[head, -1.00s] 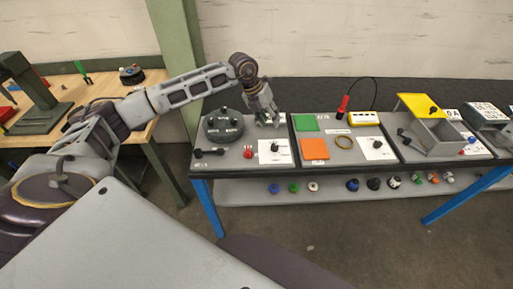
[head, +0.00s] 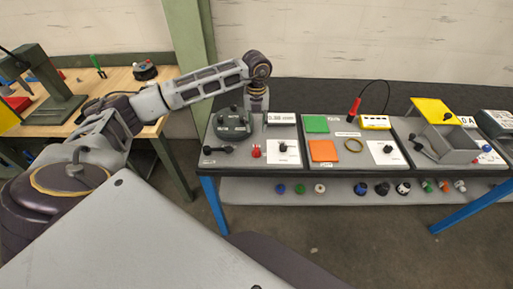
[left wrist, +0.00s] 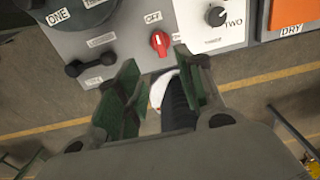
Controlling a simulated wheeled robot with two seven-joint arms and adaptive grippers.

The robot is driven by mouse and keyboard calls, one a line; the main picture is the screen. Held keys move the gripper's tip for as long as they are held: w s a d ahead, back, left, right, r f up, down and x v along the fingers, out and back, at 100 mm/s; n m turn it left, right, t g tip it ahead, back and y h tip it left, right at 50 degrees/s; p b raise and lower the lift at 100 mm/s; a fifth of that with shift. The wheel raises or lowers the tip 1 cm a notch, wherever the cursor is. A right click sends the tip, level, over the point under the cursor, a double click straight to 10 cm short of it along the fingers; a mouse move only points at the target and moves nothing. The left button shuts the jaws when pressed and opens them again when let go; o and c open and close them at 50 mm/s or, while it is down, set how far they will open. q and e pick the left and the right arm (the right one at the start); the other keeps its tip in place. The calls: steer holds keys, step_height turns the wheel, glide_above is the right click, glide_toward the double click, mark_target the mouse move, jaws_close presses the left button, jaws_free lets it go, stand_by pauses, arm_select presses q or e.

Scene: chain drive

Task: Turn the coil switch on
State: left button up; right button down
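A small red rotary knob (left wrist: 160,43) with a pale pointer mark sits on the grey panel directly below an OFF label (left wrist: 152,17) in the left wrist view. The red knob also shows near the panel's front edge in the head view (head: 256,152). My left gripper (left wrist: 162,90) has its two green-padded fingers apart, with the knob beyond the fingertips and not touched. In the head view my left gripper (head: 257,102) hangs behind the knob, beside the dark round unit; its fingers are hard to make out there. My right gripper is not in view.
A black bar handle (head: 218,149) lies left of the knob and a black dial (head: 283,147) on a white card right of it. The dark round unit (head: 232,124) and a display box (head: 281,118) stand behind. Green (head: 316,124) and orange squares (head: 323,150) lie further right.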

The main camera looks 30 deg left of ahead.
mark_target(257, 148)
arm_select(q)
steer(key=shift+f, duration=0.15)
step_height(257, 148, down, 14)
steer(key=p, duration=0.3)
steer(key=shift+r, duration=0.2)
stand_by(0.3)
jaws_close()
